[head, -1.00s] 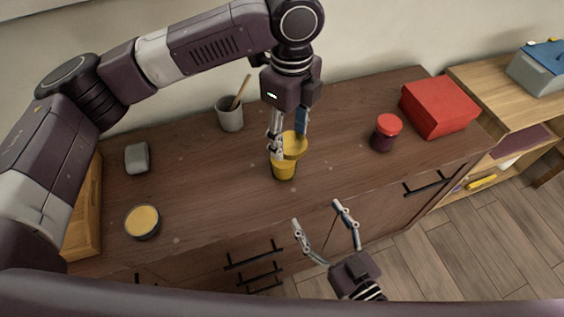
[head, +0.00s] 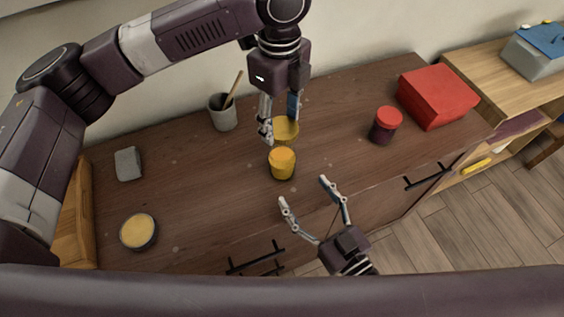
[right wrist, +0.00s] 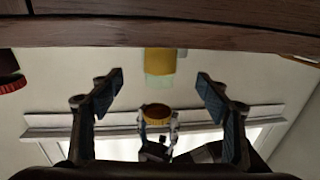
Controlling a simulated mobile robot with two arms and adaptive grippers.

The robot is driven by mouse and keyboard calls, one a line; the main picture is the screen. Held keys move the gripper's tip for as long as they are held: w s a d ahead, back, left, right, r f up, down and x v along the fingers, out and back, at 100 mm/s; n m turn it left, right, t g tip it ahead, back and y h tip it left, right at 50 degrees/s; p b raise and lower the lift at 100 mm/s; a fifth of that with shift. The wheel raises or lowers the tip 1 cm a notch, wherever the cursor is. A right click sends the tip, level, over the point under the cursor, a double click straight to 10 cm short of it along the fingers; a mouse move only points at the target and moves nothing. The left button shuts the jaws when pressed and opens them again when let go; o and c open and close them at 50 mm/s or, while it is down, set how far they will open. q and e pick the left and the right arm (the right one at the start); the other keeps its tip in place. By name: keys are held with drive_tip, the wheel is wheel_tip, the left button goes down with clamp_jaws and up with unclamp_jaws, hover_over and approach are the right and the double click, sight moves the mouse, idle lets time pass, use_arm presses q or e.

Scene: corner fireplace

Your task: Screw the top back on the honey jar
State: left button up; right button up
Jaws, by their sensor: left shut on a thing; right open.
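The honey jar (head: 282,164) stands upright and open on the dark wooden counter, its amber contents visible. My left gripper (head: 280,126) is shut on the yellow lid (head: 286,129), which appears just behind the jar in the head view. The right wrist view looks inverted; there the lid (right wrist: 157,112) is apart from the pale rim of the jar (right wrist: 160,62), so it is held above it. My right gripper (head: 304,191) is open and empty in front of the jar. Its two fingers (right wrist: 159,88) frame the jar's direction in the wrist view, not touching it.
A red-lidded dark jar (head: 386,125) and a red box (head: 437,96) stand to the right. A grey cup with a wooden stick (head: 222,113) is behind left. A grey block (head: 128,164) and a round yellow-topped tin (head: 138,232) are left. Counter around the jar is clear.

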drive_tip(key=x, duration=1)
drive_tip(key=shift+w+a, duration=0.25)
drive_tip(key=shift+w, duration=0.05)
drive_tip(key=c, duration=1.8)
use_arm(q)
hover_over(280, 153)
drive_tip(key=shift+f, duration=2.5)
drive_tip(key=shift+f, duration=0.9)
drive_tip(key=shift+f, duration=0.55)
use_arm(e)
clamp_jaws()
